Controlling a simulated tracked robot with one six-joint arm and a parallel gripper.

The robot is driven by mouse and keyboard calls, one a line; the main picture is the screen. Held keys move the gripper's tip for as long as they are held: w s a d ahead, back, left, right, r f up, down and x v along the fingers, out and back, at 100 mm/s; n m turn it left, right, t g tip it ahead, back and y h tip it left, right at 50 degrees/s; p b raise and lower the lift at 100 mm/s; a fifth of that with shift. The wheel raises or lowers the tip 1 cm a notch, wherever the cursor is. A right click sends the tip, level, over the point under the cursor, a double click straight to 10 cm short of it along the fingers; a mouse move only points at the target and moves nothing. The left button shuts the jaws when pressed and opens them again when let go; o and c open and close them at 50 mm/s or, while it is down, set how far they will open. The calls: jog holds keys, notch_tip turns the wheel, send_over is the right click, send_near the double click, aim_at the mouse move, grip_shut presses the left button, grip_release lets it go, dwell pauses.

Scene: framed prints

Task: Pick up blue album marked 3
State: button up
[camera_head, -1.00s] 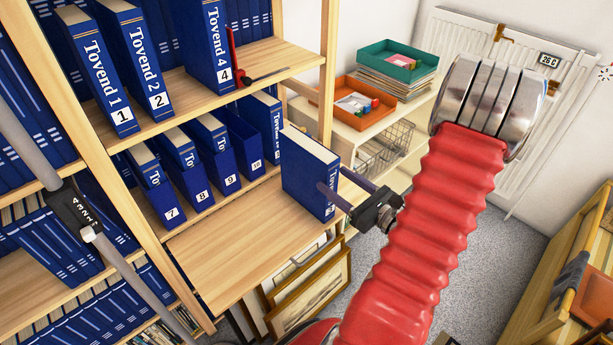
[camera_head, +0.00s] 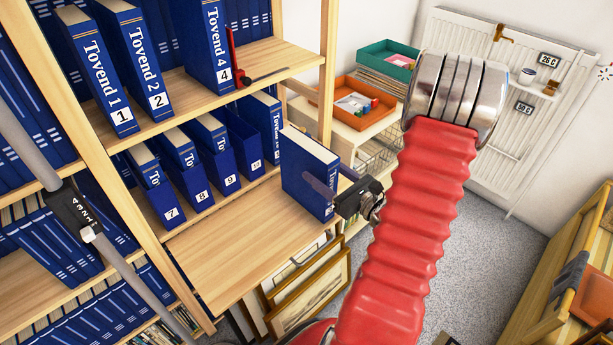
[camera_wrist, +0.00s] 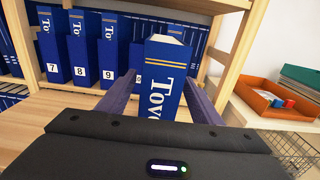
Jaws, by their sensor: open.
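A thick blue album (camera_head: 307,172) stands upright near the right end of the pull-out board (camera_head: 230,245). Its spine reads "Tov..." in the wrist view (camera_wrist: 162,85); its number cannot be read in either view. My gripper (camera_wrist: 161,80) is open, with one finger on each side of this album's spine end. In the head view my gripper (camera_head: 331,183) reaches in from the right, the near finger overlapping the album's side. Whether the fingers touch it cannot be told. The gripper body hides the album's lower part in the wrist view.
Albums 7 (camera_head: 158,195), 8 and 9 (camera_head: 217,160) stand left and behind on the same level. Albums 1 (camera_head: 98,75), 2 and 4 (camera_head: 206,45) stand above. A shelf post (camera_head: 328,70) and an orange tray (camera_head: 352,102) are behind. Framed prints (camera_head: 312,290) lean below.

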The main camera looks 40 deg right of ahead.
jog(key=shift+w+a, duration=0.1)
jog(key=shift+w, duration=2.25)
jog(key=shift+c, duration=0.6)
grip_shut()
jog(key=shift+r, duration=0.1)
